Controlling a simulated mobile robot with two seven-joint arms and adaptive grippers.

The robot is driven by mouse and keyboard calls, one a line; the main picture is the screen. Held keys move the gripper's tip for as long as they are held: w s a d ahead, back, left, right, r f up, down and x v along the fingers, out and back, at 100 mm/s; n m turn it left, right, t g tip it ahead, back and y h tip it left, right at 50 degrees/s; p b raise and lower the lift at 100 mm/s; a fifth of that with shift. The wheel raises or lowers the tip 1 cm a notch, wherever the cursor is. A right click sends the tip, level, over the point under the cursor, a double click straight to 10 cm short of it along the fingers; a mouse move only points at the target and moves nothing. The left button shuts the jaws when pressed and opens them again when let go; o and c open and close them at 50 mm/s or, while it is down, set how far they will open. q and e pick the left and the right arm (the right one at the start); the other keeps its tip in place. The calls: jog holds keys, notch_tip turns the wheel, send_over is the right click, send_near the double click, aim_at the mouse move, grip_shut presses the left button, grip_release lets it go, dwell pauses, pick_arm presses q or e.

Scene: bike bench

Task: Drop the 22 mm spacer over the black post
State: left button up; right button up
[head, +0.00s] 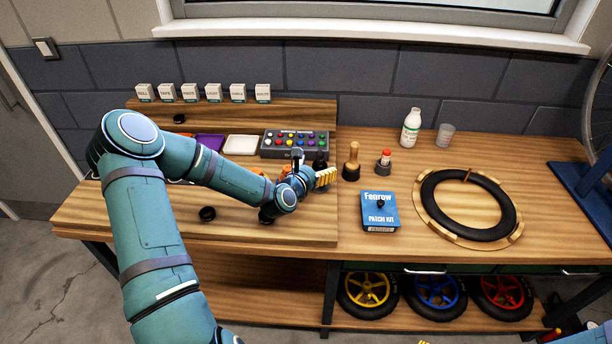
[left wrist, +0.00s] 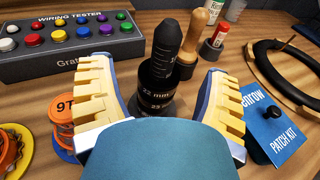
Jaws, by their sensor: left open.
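The black post (left wrist: 168,38) stands upright with a tapered, marked tip. Below the tip, a dark ring lettered 22 mm (left wrist: 156,92) is around the post. A band lettered 23 mm (left wrist: 154,108) is just under it. My left gripper (head: 326,177) is open, its yellow ribbed fingers on either side of the post and rings in the left wrist view (left wrist: 157,72), with gaps showing. My wrist hides the lower front of the stack. In the head view the post (head: 320,158) is a small dark shape behind the gripper. A yellow tip at the bottom edge may be my right gripper (head: 438,342).
The wiring tester (head: 295,142) is behind left of the post. A wooden-handled tool (head: 351,162) and a red-capped tube (head: 384,160) stand to its right. The patch kit (head: 379,211) and a tyre (head: 468,206) lie further right. A loose black ring (head: 207,213) lies front left.

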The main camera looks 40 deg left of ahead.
pick_arm(q)
jog(key=v, duration=1)
dwell(0.5)
